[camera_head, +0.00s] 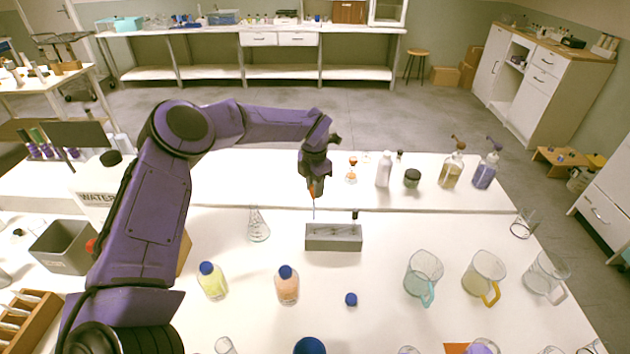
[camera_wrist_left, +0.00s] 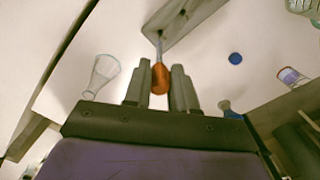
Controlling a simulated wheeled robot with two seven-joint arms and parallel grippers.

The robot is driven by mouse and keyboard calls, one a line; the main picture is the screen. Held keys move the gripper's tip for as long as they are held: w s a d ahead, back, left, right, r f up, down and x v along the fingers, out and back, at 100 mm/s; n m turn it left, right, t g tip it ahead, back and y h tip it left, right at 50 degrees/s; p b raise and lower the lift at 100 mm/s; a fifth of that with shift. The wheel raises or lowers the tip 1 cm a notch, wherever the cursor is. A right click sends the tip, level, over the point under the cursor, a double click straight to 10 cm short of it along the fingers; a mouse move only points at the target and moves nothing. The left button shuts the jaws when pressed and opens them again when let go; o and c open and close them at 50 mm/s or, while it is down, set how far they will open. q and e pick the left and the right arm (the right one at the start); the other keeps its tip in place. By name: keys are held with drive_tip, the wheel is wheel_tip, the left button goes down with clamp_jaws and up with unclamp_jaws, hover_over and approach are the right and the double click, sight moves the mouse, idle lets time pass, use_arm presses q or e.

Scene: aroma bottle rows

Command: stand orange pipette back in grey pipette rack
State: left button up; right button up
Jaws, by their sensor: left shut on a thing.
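The orange pipette (camera_head: 313,190) hangs upright, tip down, from my left gripper (camera_head: 315,178). In the left wrist view the orange bulb (camera_wrist_left: 160,78) sits between the two fingers of my left gripper (camera_wrist_left: 160,92), which is shut on it. The grey pipette rack (camera_head: 333,244) is a long block on the white table, also visible in the left wrist view (camera_wrist_left: 190,18). The thin pipette tip appears near the rack's back left edge; I cannot tell if it touches. A small dark piece shows at the rack's back right. My right gripper is out of view.
A glass flask (camera_head: 259,226) stands left of the rack. Yellow (camera_head: 212,282) and orange (camera_head: 287,287) bottles and a blue cap (camera_head: 351,299) are in front. Glass mugs (camera_head: 423,274) stand at the right. Several bottles stand behind.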

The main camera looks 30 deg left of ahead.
use_arm(q)
drive_tip(key=shift+s+r, duration=0.1)
drive_tip(key=shift+s, duration=0.05)
drive_tip(key=shift+w+d+f, duration=0.1)
drive_tip(key=shift+w+f, duration=0.2)
drive_tip(key=shift+w, duration=0.1)
drive_tip(key=shift+s+f+b, duration=0.2)
drive_tip(key=shift+f+b, duration=0.55)
drive_tip(key=shift+b, duration=0.15)
wheel_tip(320, 180, down, 2)
drive_tip(key=shift+w+b, duration=0.15)
drive_tip(key=shift+b, duration=0.55)
drive_tip(key=shift+f+b, duration=0.45)
